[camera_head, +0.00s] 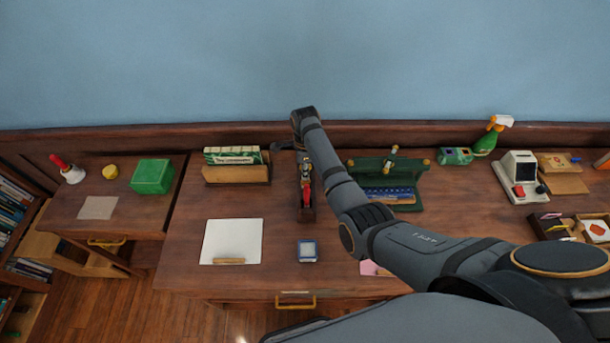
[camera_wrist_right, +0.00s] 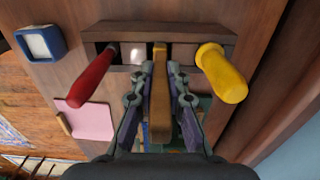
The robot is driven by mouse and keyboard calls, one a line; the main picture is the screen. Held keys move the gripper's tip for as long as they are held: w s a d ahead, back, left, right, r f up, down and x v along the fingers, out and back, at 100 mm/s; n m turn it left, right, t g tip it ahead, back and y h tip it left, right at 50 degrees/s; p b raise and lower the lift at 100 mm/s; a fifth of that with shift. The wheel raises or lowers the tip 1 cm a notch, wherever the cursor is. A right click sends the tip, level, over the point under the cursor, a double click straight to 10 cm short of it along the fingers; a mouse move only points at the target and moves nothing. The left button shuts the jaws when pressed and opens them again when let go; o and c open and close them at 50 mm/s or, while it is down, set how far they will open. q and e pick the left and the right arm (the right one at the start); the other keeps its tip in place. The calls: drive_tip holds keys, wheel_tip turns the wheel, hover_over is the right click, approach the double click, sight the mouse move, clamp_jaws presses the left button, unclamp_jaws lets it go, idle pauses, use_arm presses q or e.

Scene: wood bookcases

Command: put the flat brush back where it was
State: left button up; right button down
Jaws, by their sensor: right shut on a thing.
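The flat brush (camera_wrist_right: 160,105), a light wooden handle, is held upright-looking between the two fingers of my right gripper (camera_wrist_right: 159,85) in the right wrist view. Its far end lines up with the middle of a dark wooden rack (camera_wrist_right: 100,37); I cannot tell whether it is inside a slot. The rack holds a red handle (camera_wrist_right: 92,77) on one side and a yellow handle (camera_wrist_right: 222,75) on the other. In the head view the rack (camera_head: 306,213) stands below my right forearm, with the red handle (camera_head: 306,190) showing; the brush is hidden there. My left gripper is out of view.
A blue box (camera_head: 307,250) and a white sheet (camera_head: 231,240) lie nearby. A wooden card holder (camera_head: 237,174) stands left of the rack, a green stand (camera_head: 400,200) right of it. A pink note (camera_head: 368,268) lies at the front edge.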

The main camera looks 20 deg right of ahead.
wheel_tip(320, 180, down, 2)
drive_tip(key=shift+s+d+f, duration=0.1)
drive_tip(key=shift+s+f, duration=0.05)
drive_tip(key=shift+f, duration=0.35)
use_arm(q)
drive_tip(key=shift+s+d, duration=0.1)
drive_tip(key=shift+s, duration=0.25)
use_arm(e)
drive_tip(key=c, duration=1.3)
unclamp_jaws()
drive_tip(key=shift+c, duration=0.2)
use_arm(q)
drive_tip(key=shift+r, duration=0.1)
use_arm(e)
drive_tip(key=shift+r, duration=0.4)
wheel_tip(320, 180, up, 12)
drive_tip(key=shift+f+b, duration=0.2)
drive_tip(key=shift+b, duration=0.6)
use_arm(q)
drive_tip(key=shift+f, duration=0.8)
